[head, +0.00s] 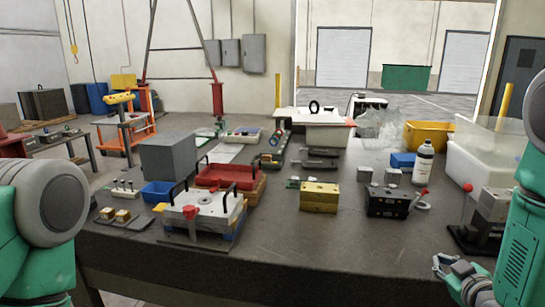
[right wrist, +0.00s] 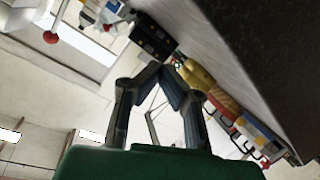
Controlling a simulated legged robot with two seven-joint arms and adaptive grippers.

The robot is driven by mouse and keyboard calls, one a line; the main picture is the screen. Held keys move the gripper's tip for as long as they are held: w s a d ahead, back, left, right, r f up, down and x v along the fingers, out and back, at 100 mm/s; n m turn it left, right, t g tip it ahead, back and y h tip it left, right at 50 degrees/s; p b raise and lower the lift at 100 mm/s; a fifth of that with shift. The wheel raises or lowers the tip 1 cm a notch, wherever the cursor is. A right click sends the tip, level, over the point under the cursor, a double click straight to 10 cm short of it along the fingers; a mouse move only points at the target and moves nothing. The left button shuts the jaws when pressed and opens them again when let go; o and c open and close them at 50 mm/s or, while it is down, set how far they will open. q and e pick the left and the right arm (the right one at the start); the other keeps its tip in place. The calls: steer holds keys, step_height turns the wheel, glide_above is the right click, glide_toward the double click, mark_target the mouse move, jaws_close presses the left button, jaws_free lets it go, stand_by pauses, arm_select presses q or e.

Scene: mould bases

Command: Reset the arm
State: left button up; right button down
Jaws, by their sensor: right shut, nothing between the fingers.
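My right gripper (head: 440,264) is at the lower right of the head view, in front of the table's right part. It is shut and empty, and apart from every object. In the right wrist view the two fingers (right wrist: 166,70) meet at their tips with nothing between them. A mould base with a white top plate and black handles (head: 206,222) sits at the table's front left. A brass-coloured block (head: 319,197) and a black block (head: 388,203) stand further right. Only a link of my left arm shows; its gripper is out of view.
The dark table (head: 300,250) is bare along its front middle. A red tray (head: 228,177), a blue bin (head: 158,191) and a grey block (head: 168,157) stand at the left. A white bottle (head: 423,163), a yellow bin (head: 428,136) and a clear box (head: 465,165) stand at the right.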

steer(key=s+a+f+m+g+y+b, duration=0.15)
steer(key=s+a+f+g, duration=0.25)
steer(key=s+f, duration=0.45)
steer(key=s+a+f+m+g+h+b, duration=0.1)
steer(key=s+a+f+g+b, duration=0.3)
steer(key=f, duration=0.7)
steer(key=s+a+f+g, duration=0.1)
steer(key=s+f+g, duration=0.1)
steer(key=s, duration=0.5)
steer(key=s+a+f+m+g+b, duration=0.1)
steer(key=s+a+f+g, duration=0.1)
steer(key=s+f, duration=0.2)
steer(key=s+a+f+g+y, duration=0.1)
steer(key=s+a+f+g, duration=0.1)
steer(key=s, duration=0.8)
steer(key=shift+s+a+f, duration=0.15)
steer(key=shift+s+f, duration=0.05)
steer(key=shift+f, duration=0.4)
steer(key=shift+w, duration=0.15)
